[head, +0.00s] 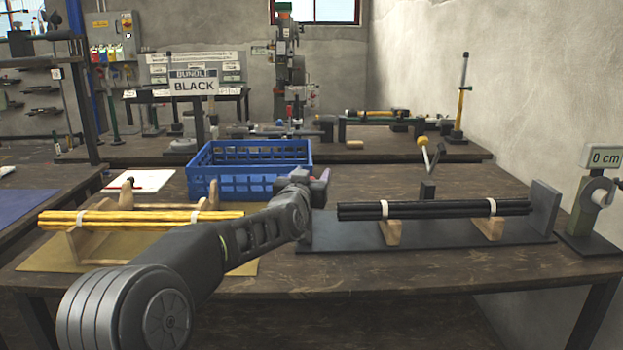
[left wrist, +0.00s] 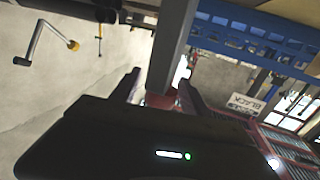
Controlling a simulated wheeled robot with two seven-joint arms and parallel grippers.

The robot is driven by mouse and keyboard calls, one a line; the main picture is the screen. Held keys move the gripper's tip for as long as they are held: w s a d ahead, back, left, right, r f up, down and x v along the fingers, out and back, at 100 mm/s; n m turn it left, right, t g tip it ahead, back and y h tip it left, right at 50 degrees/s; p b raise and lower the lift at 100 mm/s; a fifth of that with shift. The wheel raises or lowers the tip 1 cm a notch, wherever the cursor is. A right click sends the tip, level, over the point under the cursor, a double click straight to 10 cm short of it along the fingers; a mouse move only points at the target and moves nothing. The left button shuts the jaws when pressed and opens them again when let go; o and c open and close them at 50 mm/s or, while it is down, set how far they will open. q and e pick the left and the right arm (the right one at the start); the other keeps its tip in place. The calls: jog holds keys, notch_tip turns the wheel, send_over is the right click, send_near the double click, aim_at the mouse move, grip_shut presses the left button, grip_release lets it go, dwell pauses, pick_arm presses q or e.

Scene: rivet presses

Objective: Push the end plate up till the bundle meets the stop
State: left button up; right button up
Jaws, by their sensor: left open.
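The black bundle (head: 430,209) of rods, tied with white bands, lies level on two wooden cradles (head: 389,231). A grey upright slab, apparently the stop (head: 545,208), stands at its right end; I cannot tell whether they touch. My left gripper (head: 320,188) is open just left of the bundle's left end. In the left wrist view a grey upright piece (left wrist: 172,45), possibly the end plate, shows beyond and between the fingers of my left gripper (left wrist: 158,90); I cannot tell whether they touch. Dark rod ends (left wrist: 80,8) show at the top. My right gripper is out of view.
A blue crate (head: 250,187) stands behind my left gripper. A yellow bundle (head: 140,218) lies on cradles at the left, behind my arm. A lever with a yellow knob (head: 423,141) rises behind the black bundle. A "0 cm" display (head: 606,156) stands at the right edge.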

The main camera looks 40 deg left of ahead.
pick_arm(q)
jog(key=shift+c, duration=0.3)
grip_shut()
dwell(0.3)
dwell(0.8)
